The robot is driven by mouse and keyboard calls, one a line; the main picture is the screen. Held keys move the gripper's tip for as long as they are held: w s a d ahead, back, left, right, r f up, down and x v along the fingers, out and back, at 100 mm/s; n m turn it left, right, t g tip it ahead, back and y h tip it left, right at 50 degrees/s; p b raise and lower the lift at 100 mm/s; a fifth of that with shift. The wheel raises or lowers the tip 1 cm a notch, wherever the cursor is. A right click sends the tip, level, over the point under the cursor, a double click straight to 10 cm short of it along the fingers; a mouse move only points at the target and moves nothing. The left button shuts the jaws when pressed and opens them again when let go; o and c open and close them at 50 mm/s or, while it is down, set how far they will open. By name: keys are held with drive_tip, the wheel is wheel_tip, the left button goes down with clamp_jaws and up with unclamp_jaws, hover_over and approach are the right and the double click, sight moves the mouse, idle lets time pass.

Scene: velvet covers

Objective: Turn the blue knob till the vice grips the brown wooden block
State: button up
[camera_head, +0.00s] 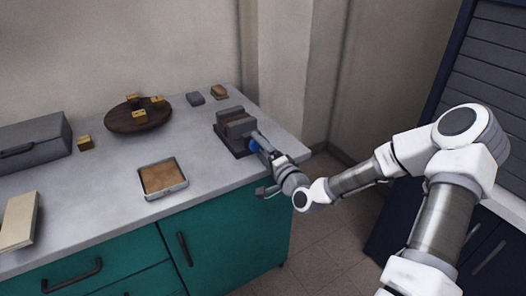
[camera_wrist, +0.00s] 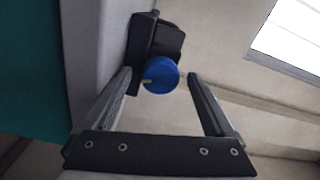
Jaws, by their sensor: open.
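The dark grey vice (camera_head: 232,146) stands near the right end of the worktop, with its blue knob (camera_head: 254,145) on the side facing my arm. The brown wooden block (camera_head: 231,123) shows as a brownish strip between the vice's jaws; whether the jaws touch it I cannot tell. My gripper (camera_head: 262,149) is at the knob. In the wrist view the blue knob (camera_wrist: 162,75) with a small yellow mark lies ahead between the two open fingers of my gripper (camera_wrist: 158,78), with gaps on both sides. The vice (camera_wrist: 145,45) is behind the knob; the block is hidden there.
A round wooden board (camera_head: 120,122) with several small yellow-brown blocks, a square tray (camera_head: 150,191), a grey toolbox (camera_head: 30,140) and two small blocks (camera_head: 219,91) are on the worktop (camera_head: 95,210). Its right edge is close to the vice. Floor is clear beyond it.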

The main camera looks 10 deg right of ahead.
drive_tip(key=p+v, duration=0.5)
drive_tip(key=v, duration=1.2)
drive_tip(key=shift+s+p, duration=0.2)
drive_tip(key=shift+p, duration=0.1)
